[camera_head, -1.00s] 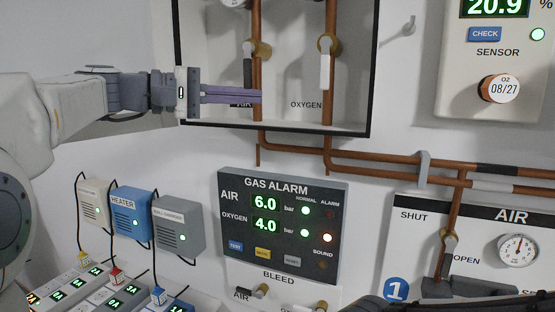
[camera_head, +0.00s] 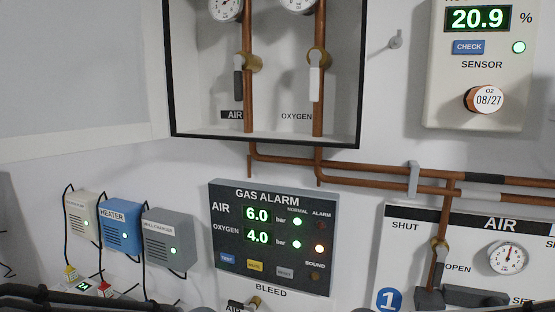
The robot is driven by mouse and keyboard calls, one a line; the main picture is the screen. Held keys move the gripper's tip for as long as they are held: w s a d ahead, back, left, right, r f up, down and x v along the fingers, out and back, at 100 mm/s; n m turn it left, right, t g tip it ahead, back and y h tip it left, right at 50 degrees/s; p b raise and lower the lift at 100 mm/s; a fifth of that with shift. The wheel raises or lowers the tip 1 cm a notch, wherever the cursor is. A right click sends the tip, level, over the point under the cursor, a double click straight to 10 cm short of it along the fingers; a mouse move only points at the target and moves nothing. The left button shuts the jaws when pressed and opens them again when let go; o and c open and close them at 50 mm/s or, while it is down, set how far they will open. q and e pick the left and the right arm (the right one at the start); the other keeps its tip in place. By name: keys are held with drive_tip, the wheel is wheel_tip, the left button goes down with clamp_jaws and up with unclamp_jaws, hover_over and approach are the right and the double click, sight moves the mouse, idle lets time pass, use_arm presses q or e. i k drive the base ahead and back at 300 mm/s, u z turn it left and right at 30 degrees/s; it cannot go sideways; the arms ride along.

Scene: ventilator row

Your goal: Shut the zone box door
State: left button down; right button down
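The zone box (camera_head: 265,140) is on the wall at the top centre, a black-edged box whose open front shows copper pipes, gauges and two valves inside. Its door (camera_head: 80,75) appears to be the large pale panel at the upper left, standing open from the box's left edge; its top and far left run out of view. The air valve handle (camera_head: 239,84) is dark and the oxygen valve handle (camera_head: 315,84) is white; both hang down. Neither gripper is in view; only dark parts, probably of my arms, show along the bottom edge.
The gas alarm panel (camera_head: 273,240) is below the box. Several small plugged units, including the blue heater (camera_head: 121,227), hang at the lower left. Copper pipes (camera_head: 385,184) run right to the air panel (camera_head: 400,245). A sensor (camera_head: 480,65) and a wall hook (camera_head: 395,40) are at the right.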

sight(13, 149)
drive_tip(key=u, duration=0.05)
drive_tip(key=k, duration=0.5)
drive_tip(key=u, duration=1.95)
drive_tip(key=i, duration=0.55)
drive_tip(key=z, duration=0.85)
